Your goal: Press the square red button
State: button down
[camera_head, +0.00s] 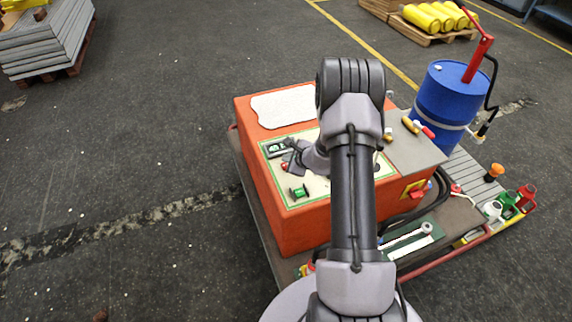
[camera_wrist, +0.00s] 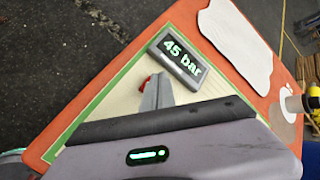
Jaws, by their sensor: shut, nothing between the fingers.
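The control panel is the cream top (camera_head: 318,187) of an orange box (camera_head: 296,228). A small red piece, probably the square red button (camera_wrist: 145,84), shows beside my fingertips in the wrist view; its outline is mostly hidden by the fingers. A red speck also shows by the fingers in the head view (camera_head: 284,164). My gripper (camera_wrist: 157,83) is shut and empty, its tips pointing down over the panel right by the red piece; it also shows in the head view (camera_head: 289,163). I cannot tell whether tips and red piece touch.
A display reading 45 bar (camera_wrist: 175,58) lies close to the fingertips. A green knob (camera_head: 298,192) stands on the panel nearer my base. A blue barrel (camera_head: 446,100) with a red lever pump (camera_head: 479,58) stands right of the box. The floor to the left is open.

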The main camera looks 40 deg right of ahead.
jog(key=shift+r+p, duration=1.3)
jog(key=shift+r, duration=1.25)
